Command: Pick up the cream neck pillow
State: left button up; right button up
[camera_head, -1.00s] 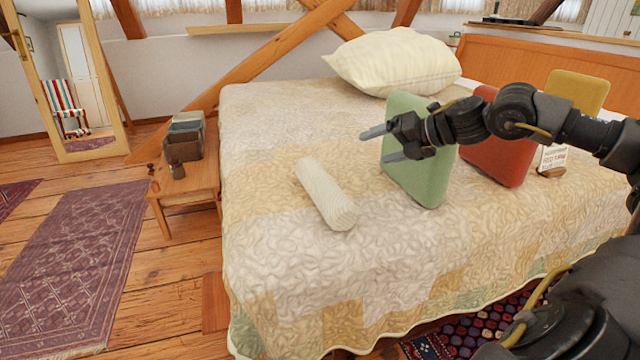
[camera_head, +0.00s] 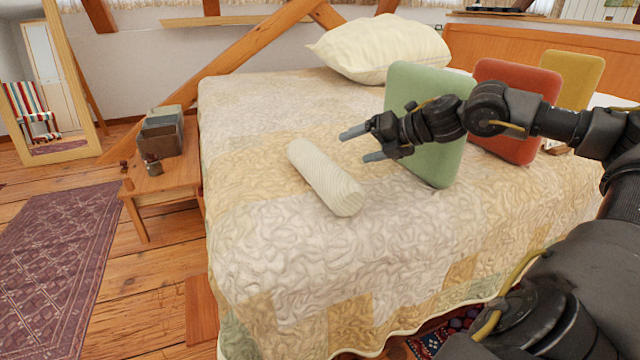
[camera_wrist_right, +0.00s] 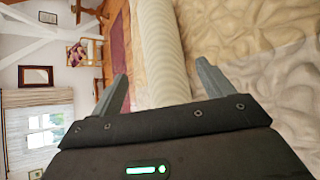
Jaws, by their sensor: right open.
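The cream neck pillow (camera_head: 325,178) is a ribbed bolster lying on the quilted bed (camera_head: 270,250), left of centre in the head view. My right gripper (camera_head: 358,146) is open and empty, just to the right of the pillow and apart from it. In the right wrist view the pillow (camera_wrist_right: 158,60) runs lengthwise ahead, between the spread fingers (camera_wrist_right: 165,88) as seen from there, with its near end hidden behind the gripper body. My left gripper is in neither view.
A green cushion (camera_head: 425,85) stands behind my right wrist, with red (camera_head: 520,80) and yellow (camera_head: 575,75) cushions beyond. A large cream pillow (camera_head: 380,48) lies at the back. A wooden bedside table (camera_head: 165,188) with a grey organizer (camera_head: 163,132) stands left of the bed.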

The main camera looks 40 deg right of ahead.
aim_at(326, 160)
jog(key=shift+p+x, duration=1.25)
jog(key=shift+x, duration=1.3)
jog(key=shift+w+a+f, duration=0.15)
jog(key=shift+w+f, duration=0.15)
jog(key=shift+f, duration=0.05)
jog(key=shift+w+a+f, duration=0.2)
jog(key=shift+w+a, duration=0.05)
jog(key=shift+w, duration=0.2)
jog(key=x, duration=0.4)
jog(key=shift+f, duration=0.15)
jog(key=shift+d, duration=0.1)
jog(key=c, duration=0.9)
